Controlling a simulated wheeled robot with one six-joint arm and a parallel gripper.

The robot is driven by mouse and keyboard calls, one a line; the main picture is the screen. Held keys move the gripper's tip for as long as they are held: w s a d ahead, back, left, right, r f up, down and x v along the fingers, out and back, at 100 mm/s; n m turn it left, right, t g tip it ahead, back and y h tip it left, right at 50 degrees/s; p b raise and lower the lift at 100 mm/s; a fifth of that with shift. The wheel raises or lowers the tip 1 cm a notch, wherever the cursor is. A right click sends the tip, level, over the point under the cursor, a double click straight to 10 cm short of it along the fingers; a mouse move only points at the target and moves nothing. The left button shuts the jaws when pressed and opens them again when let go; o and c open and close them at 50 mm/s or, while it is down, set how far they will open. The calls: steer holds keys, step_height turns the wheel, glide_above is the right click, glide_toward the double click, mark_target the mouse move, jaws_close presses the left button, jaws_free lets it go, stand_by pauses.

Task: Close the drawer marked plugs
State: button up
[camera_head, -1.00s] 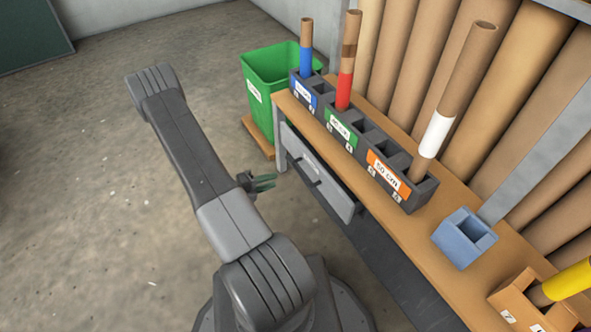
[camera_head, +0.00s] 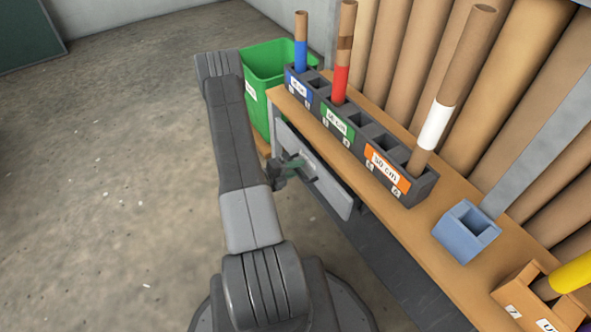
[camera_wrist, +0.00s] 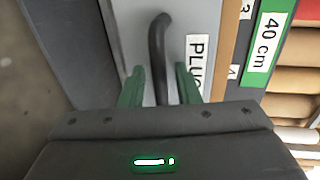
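The grey drawer (camera_head: 335,191) under the bench stands pulled out, with a dark gap behind its front. In the wrist view its front (camera_wrist: 203,22) carries a white label (camera_wrist: 196,62), partly hidden, reading "PLU…". A dark bar handle (camera_wrist: 160,45) is fixed to the front. My gripper (camera_head: 300,167) is at the handle in the head view. In the wrist view the green fingertips (camera_wrist: 160,82) stand either side of the handle, with a gap on both sides. The gripper looks open and not clamped on it.
The wooden bench top (camera_head: 400,220) runs above the drawer. It carries a dark rack (camera_head: 418,194) with several tubes, a blue holder (camera_head: 466,232) and a wooden box (camera_head: 520,290). A green bin (camera_head: 262,75) stands past the bench's far end. The floor at left is clear.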

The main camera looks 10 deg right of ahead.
mark_target(307, 163)
jaws_close()
steer(key=shift+r+x, duration=0.2)
steer(key=shift+x, duration=0.85)
steer(key=shift+r+x, duration=0.25)
steer(key=shift+x, duration=0.75)
steer(key=shift+w+d, duration=0.1)
steer(key=shift+d, duration=0.05)
jaws_free()
steer(key=shift+d, duration=0.15)
steer(key=p+v, duration=0.3)
steer(key=v, duration=1)
steer(key=shift+a, duration=0.35)
